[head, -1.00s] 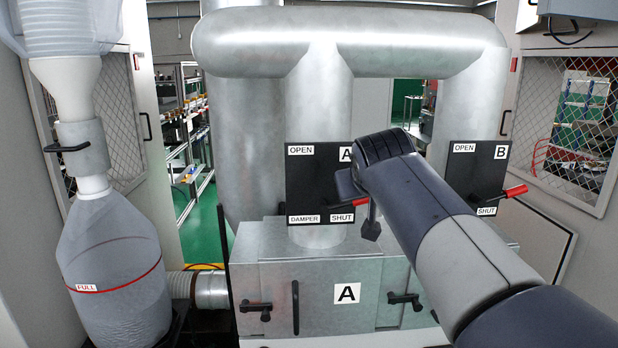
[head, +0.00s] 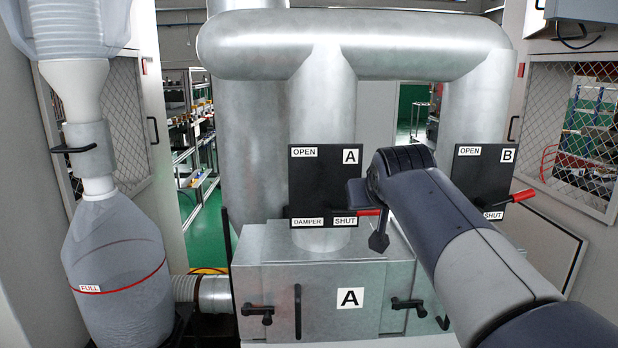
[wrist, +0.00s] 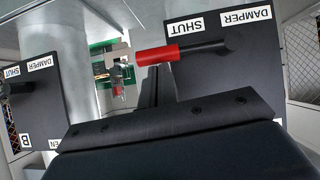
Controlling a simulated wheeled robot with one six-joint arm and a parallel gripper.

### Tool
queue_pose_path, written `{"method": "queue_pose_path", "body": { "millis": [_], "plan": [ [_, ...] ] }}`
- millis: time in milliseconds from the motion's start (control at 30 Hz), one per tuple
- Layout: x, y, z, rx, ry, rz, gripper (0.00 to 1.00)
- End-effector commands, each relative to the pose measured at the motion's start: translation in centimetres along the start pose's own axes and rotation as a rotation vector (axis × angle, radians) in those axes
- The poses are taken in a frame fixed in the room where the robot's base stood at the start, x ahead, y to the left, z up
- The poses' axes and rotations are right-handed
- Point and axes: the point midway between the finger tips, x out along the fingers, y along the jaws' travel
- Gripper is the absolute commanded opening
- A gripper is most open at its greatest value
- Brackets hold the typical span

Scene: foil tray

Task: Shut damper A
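Damper A has a black plate (head: 325,172) with OPEN at its top left and DAMPER and SHUT along its bottom edge. Its lever has a red grip (head: 367,212) pointing right, about level with and just above the SHUT label. In the wrist view the plate (wrist: 200,75) is upside down, and the red grip (wrist: 157,55) lies roughly level, pointing left. My gripper (wrist: 158,85) is at the red grip, its dark finger just below it in that view. Contact is unclear. The finger opening is hidden.
Damper B's plate (head: 478,168), with its red-gripped lever (head: 524,195), stands to the right. A metal box marked A (head: 340,275) with latches is below damper A. A clear collection bag (head: 115,265) hangs at left. Ducts rise behind the plates.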

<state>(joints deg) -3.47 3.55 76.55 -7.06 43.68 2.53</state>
Motion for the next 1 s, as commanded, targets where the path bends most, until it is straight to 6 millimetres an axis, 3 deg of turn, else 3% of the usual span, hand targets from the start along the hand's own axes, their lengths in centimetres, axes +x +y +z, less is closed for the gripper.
{"method": "queue_pose_path", "body": {
  "millis": [200, 467, 800, 1000],
  "plan": [
    [-0.1, 0.1, -0.1, -0.001, -0.009, 0.001, 0.0],
    [-2.4, 0.5, -3.2, 0.0, -0.001, 0.001, 0.0],
    [-9.2, 0.8, -3.0, 0.0, 0.004, 0.0, 0.0],
    [-11.8, 0.9, -3.1, 0.0, 0.002, 0.0, 0.0]
  ]
}}
